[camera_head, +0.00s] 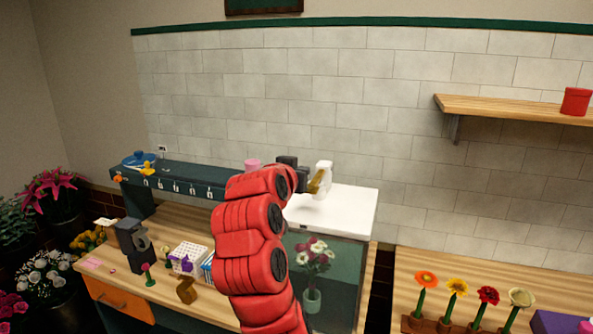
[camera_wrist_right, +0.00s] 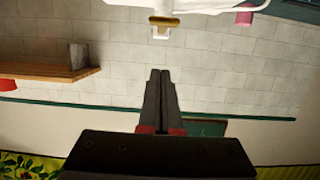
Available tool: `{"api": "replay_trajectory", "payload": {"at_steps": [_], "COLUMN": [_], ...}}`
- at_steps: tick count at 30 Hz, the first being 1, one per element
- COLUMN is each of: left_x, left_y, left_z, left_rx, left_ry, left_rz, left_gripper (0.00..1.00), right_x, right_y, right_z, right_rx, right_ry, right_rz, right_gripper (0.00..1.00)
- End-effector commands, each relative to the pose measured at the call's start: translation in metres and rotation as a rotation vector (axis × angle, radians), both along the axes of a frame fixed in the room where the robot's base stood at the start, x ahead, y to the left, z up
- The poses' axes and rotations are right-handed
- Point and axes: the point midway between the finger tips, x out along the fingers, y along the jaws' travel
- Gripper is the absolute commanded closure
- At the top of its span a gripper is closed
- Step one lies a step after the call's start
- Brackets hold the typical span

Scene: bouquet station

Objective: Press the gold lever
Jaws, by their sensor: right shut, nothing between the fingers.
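The gold lever (camera_head: 319,182) is on the front of a white fixture (camera_head: 326,168) at the back of the white-topped cabinet in the head view. In the right wrist view, which is upside down, the gold lever (camera_wrist_right: 163,21) shows at the top centre, below a white part. My right gripper (camera_wrist_right: 160,73) is shut and empty, its fingertips pointing toward the lever with a gap between them. In the head view my red right arm hides most of that gripper; a dark part of it (camera_head: 290,161) shows left of the lever. My left gripper is not in view.
The white cabinet top (camera_head: 345,208) is mostly bare. A dark rack shelf (camera_head: 180,178) with hooks stands to the left, with a blue pot (camera_head: 138,160) on it. A pink cup (camera_head: 252,165) is behind my arm. A wooden wall shelf (camera_head: 500,106) holds a red pot (camera_head: 576,101).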

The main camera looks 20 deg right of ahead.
Motion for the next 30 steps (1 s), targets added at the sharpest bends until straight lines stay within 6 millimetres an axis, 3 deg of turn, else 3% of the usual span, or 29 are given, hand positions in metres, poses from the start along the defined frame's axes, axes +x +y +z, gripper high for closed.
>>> {"api": "replay_trajectory", "payload": {"at_steps": [6,12,18,30], "left_x": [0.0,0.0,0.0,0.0], "left_y": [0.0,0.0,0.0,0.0], "left_z": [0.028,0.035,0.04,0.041], "left_rx": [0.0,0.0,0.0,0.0], "left_ry": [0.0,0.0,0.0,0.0], "left_rz": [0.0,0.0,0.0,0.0], "left_gripper": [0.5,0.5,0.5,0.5], "right_x": [0.039,0.037,0.037,0.036], "right_y": [-0.028,-0.025,-0.024,-0.024], "right_z": [-0.008,-0.035,-0.048,-0.051], "right_rx": [-0.001,-0.004,-0.002,0.0], "right_ry": [0.008,0.007,0.002,0.001], "right_rz": [-0.003,0.0,0.001,0.0], "right_gripper": [1.0,1.0,1.0,1.0]}}
